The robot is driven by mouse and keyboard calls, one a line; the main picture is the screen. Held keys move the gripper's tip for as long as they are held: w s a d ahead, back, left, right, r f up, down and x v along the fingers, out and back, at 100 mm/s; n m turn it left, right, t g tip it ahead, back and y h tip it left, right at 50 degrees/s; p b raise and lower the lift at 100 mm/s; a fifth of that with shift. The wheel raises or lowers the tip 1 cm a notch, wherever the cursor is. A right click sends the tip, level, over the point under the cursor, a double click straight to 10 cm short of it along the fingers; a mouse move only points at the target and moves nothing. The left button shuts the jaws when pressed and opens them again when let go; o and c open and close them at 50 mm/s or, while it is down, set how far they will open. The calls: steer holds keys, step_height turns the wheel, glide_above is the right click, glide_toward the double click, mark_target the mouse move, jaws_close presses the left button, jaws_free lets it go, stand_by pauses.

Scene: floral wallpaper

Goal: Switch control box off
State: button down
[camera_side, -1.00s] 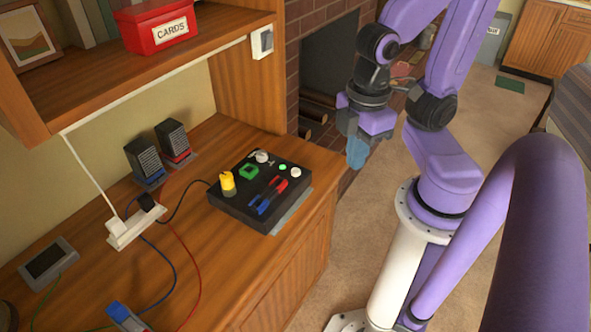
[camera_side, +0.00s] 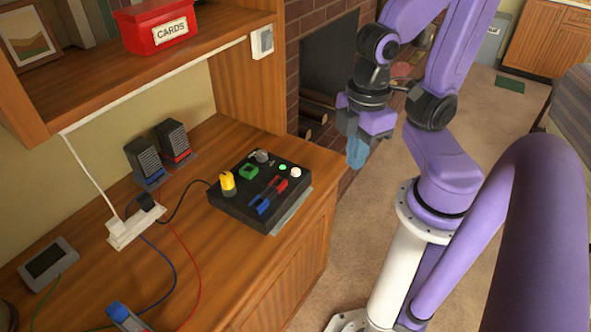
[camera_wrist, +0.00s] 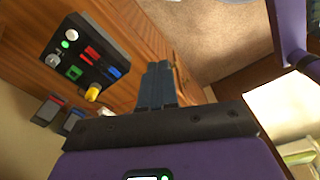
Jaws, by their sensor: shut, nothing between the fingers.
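The black control box (camera_side: 244,204) lies on the wooden desk. It carries a yellow knob (camera_side: 227,182), a green square part (camera_side: 249,171), a grey knob (camera_side: 262,156), a lit green light (camera_side: 282,167), a white round button (camera_side: 295,172), and red and blue sliders or levers (camera_side: 265,203). In the wrist view the box (camera_wrist: 99,58) is at upper left with its green light (camera_wrist: 65,44) lit. My gripper (camera_side: 356,158), with blue fingers, is shut and empty, to the right of the box beyond the desk edge. The fingers also show in the wrist view (camera_wrist: 158,72), apart from the box.
A white power strip (camera_side: 135,228) with cables lies on the desk, near two small speaker-like boxes (camera_side: 172,141). A grey device (camera_side: 48,262) is at far left. A shelf (camera_side: 200,50) holding a red cards box (camera_side: 155,27) overhangs the back of the desk.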

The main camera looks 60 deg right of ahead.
steer(key=shift+w, duration=0.1)
steer(key=m+t+y, duration=0.3)
steer(key=m+y, duration=0.5)
steer(key=m, duration=1.7)
glide_above(299, 169)
step_height(299, 169, down, 11)
steer(key=shift+f, duration=0.2)
steer(key=shift+f, duration=4.4)
steer(key=shift+f, duration=0.1)
